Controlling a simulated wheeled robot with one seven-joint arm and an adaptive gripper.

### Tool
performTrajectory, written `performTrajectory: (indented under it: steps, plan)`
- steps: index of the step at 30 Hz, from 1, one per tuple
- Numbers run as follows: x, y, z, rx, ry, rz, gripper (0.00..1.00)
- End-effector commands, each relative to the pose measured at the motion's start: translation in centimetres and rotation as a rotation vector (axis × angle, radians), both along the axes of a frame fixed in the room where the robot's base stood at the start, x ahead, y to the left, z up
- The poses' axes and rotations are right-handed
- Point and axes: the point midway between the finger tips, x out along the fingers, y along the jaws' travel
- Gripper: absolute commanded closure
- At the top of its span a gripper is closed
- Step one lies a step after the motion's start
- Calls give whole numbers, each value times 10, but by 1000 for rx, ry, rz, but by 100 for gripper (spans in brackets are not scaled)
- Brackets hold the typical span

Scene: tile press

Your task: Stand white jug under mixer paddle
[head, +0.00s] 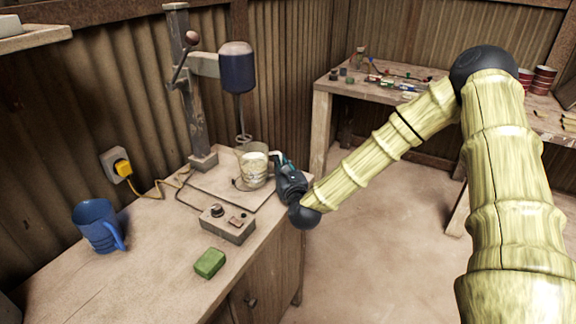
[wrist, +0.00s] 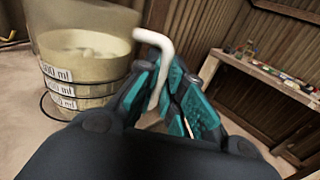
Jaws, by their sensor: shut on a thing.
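The white jug (head: 254,170) is a see-through beaker with a white handle and pale contents. It stands upright at the mixer's base board (head: 214,181), just below the mixer paddle (head: 241,137). The paddle's lower end overlaps the jug's rim in the head view; I cannot tell whether it is inside. In the wrist view the jug (wrist: 85,75) shows ml labels at the left. My gripper (head: 282,164) is at the jug's right side, its teal fingers (wrist: 165,92) shut on the white handle (wrist: 163,55). Whether the jug's bottom touches the board is unclear.
The mixer's dark motor head (head: 237,68) hangs from a post (head: 188,90) with a lever. A control box (head: 228,224), a green block (head: 209,263) and a blue mug (head: 97,225) stand on the bench. A cable runs to a wall socket. Another cluttered table is behind.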

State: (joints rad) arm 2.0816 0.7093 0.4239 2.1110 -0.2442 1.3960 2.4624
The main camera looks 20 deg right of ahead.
Motion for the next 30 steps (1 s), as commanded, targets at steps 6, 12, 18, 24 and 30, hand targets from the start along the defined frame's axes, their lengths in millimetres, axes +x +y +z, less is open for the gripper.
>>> performTrajectory:
  steps: [6, 12, 18, 24, 30]
  plan:
    - [9, 14, 1, -1, -2, 3, 100]
    - [14, 20, -5, 2, -1, -1, 100]
    - [14, 20, -7, 2, -1, -1, 100]
    - [14, 21, -7, 2, -2, 0, 100]
    - [14, 20, -6, 1, -2, 0, 100]
